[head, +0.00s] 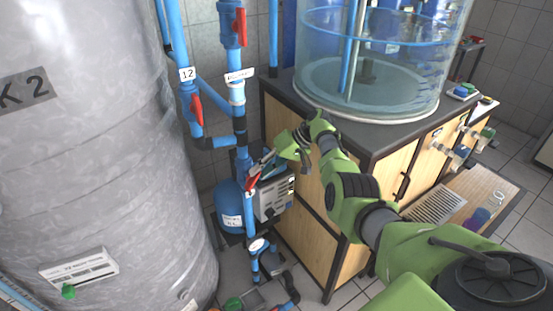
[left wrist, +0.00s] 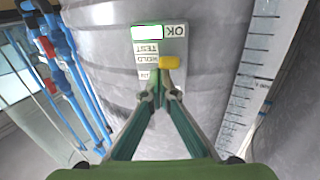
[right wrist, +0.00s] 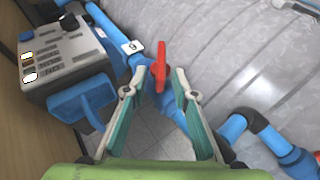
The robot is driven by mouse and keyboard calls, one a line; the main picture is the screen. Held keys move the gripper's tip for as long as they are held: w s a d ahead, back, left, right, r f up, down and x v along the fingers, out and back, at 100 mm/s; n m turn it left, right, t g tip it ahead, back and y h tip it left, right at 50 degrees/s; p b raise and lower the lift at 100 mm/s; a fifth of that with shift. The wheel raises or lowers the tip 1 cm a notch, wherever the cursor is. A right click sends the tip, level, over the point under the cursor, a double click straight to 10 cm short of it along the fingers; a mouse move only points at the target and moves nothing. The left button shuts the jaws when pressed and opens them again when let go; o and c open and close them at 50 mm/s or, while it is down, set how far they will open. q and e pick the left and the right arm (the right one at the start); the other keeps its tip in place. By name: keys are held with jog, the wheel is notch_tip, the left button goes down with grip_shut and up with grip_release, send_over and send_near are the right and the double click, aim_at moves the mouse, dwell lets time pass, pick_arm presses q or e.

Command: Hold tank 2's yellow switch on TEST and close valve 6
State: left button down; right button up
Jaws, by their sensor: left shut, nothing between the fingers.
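Tank 2 (head: 110,150) is the big grey cylinder at the left of the head view. In the left wrist view its panel (left wrist: 147,75) appears upside down, with TEST and HOLD labels and a yellow switch (left wrist: 170,62). My left gripper (left wrist: 162,82) is shut and empty, its tips at the switch; I cannot tell whether they touch or which label the switch is on. My right gripper (head: 264,166) is open at valve 6's red handle (head: 252,182). In the right wrist view the handle (right wrist: 160,58) stands between the parted fingers (right wrist: 160,78), beside an upside-down number tag (right wrist: 131,47).
Blue pipes with other red handles (head: 196,108) rise between the tank and a wooden cabinet (head: 290,225) carrying a clear vessel (head: 375,75). A grey control box (right wrist: 70,55) with a blue pump (right wrist: 85,105) sits close to my right gripper. A ruler-like scale (left wrist: 248,70) runs beside the panel.

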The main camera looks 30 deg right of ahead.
jog(key=v, duration=0.9)
jog(key=shift+s+r, duration=0.2)
jog(key=shift+d, duration=0.15)
jog(key=o, duration=1)
jog(key=shift+d+f, duration=0.1)
jog(key=shift+f, duration=0.2)
jog(key=o, duration=0.4)
jog(key=d+f+h, duration=0.2)
jog(key=f, duration=0.1)
jog(key=w+d+f+t+h, duration=0.1)
jog(key=d+f, duration=0.1)
jog(key=f, duration=0.2)
jog(key=d+f+n+t+h, duration=0.1)
jog(key=d+f+h, duration=0.1)
jog(key=f, duration=0.2)
jog(key=shift+w+f+h, duration=0.1)
jog(key=shift+w+h, duration=0.2)
jog(key=shift+w, duration=0.1)
jog(key=shift+o, duration=0.2)
jog(key=n+t+h, duration=0.2)
jog(key=n+t, duration=0.9)
send_near(255, 183)
jog(key=w, duration=0.9)
jog(key=shift+w, duration=0.3)
